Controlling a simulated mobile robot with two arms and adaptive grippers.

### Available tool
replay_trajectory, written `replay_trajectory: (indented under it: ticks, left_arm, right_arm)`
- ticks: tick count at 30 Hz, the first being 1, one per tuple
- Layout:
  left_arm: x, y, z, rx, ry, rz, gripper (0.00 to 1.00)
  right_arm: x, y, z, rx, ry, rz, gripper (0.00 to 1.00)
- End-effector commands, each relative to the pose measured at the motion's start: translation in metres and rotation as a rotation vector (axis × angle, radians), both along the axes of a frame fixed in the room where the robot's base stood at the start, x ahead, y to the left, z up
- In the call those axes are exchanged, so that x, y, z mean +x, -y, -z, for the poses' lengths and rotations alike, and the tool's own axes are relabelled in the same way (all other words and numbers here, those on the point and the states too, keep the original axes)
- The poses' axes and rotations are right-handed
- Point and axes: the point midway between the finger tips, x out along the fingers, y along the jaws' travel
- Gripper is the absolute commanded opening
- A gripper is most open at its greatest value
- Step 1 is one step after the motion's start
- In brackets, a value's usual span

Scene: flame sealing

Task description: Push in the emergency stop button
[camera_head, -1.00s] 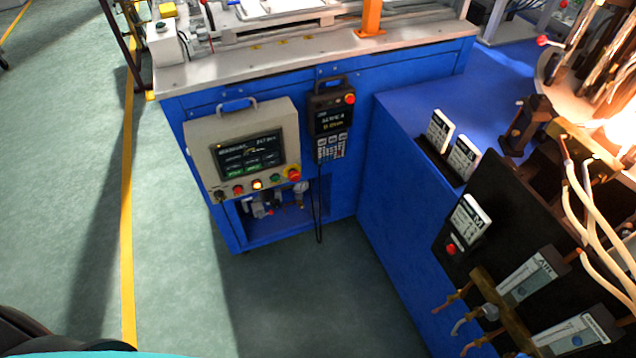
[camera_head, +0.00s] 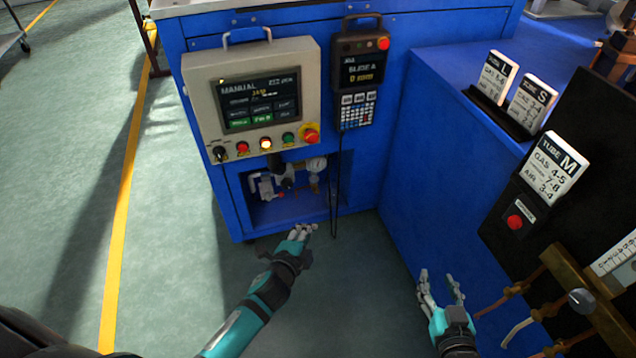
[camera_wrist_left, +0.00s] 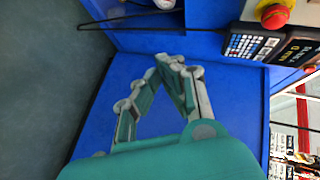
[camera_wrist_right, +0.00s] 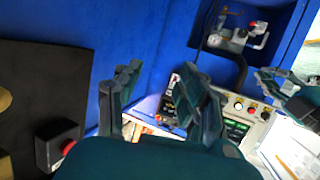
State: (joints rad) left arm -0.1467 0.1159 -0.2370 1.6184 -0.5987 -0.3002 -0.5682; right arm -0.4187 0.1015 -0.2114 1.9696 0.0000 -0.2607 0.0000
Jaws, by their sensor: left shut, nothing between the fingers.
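The emergency stop button (camera_head: 310,135), a red mushroom head on a yellow ring, stands out at the lower right of the beige control panel (camera_head: 300,60). It also shows at the top of the left wrist view (camera_wrist_left: 275,15). My left gripper (camera_head: 304,230) is shut and empty, below the panel and apart from the button. Its closed fingertips also show in the left wrist view (camera_wrist_left: 176,62). My right gripper (camera_head: 438,277) is open and empty, further right and lower. Its spread fingers fill the middle of the right wrist view (camera_wrist_right: 160,68).
A black pendant (camera_head: 361,75) with its own red button hangs right of the panel, its cable dangling below. An open recess with a gauge (camera_head: 316,164) lies under the panel. A black box with a red button (camera_head: 514,221) and tube cards stand at right.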

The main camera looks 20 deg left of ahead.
Motion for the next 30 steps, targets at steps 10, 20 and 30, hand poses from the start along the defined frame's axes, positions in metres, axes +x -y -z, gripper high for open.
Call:
replay_trajectory:
  ticks: [10,20,30]
  left_arm:
    - [0.026,0.007,-0.117,0.309,0.405,0.04,0.0]
    - [0.025,0.007,-0.127,0.323,0.421,0.038,0.0]
    - [0.06,0.008,-0.127,0.32,0.422,0.038,0.0]
  right_arm:
    - [-0.019,0.0,-0.134,0.097,0.386,-0.008,0.4]
    - [-0.021,0.001,-0.144,0.101,0.403,-0.008,0.4]
    - [-0.023,-0.002,-0.162,0.132,0.513,-0.014,0.4]
